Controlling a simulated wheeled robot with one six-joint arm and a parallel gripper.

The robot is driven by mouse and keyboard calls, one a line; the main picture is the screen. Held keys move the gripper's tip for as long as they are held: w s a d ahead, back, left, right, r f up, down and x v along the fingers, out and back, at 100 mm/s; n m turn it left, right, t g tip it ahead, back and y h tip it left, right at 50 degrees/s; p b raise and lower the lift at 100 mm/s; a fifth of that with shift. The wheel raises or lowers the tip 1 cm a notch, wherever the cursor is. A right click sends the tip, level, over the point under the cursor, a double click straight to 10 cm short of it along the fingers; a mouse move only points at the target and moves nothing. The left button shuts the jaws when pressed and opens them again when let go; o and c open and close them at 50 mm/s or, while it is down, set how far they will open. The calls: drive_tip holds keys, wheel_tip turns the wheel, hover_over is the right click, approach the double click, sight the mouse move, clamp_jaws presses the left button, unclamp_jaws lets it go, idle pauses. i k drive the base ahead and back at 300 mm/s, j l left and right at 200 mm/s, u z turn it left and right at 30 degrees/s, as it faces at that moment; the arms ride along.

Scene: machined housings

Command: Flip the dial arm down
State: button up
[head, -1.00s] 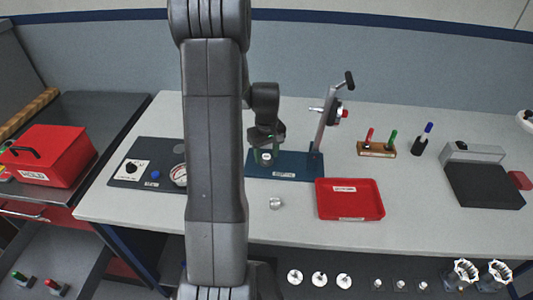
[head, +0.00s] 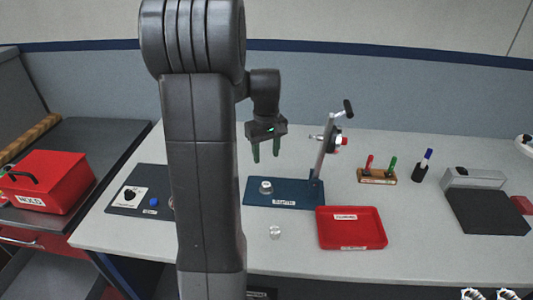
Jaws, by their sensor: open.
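The dial arm is the tilted grey arm (head: 325,150) on the blue fixture base (head: 298,199). It stands up at the right end of the base, with a black handle at its top and a red-tipped dial (head: 339,141) on its side. A small round silver part (head: 266,187) sits on the left of the base. My gripper (head: 266,151) points down above this part, clear of it. Its green fingers are apart and nothing is between them. It is left of the dial arm and apart from it.
A red tray (head: 351,244) lies in front of the fixture, with a loose silver part (head: 275,232) to its left. A wooden marker holder (head: 378,176) and a black cup (head: 420,172) stand to the right. My arm hides part of the dark panel (head: 122,207).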

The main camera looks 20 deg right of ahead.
sight(331, 141)
drive_tip(key=j+z, duration=0.15)
drive_tip(key=z, duration=0.15)
drive_tip(key=k+j+z, duration=0.1)
drive_tip(key=z, duration=0.2)
drive_tip(key=l+z, duration=0.1)
drive_tip(key=z, duration=0.35)
drive_tip(key=i+z, duration=0.15)
drive_tip(key=z, duration=0.3)
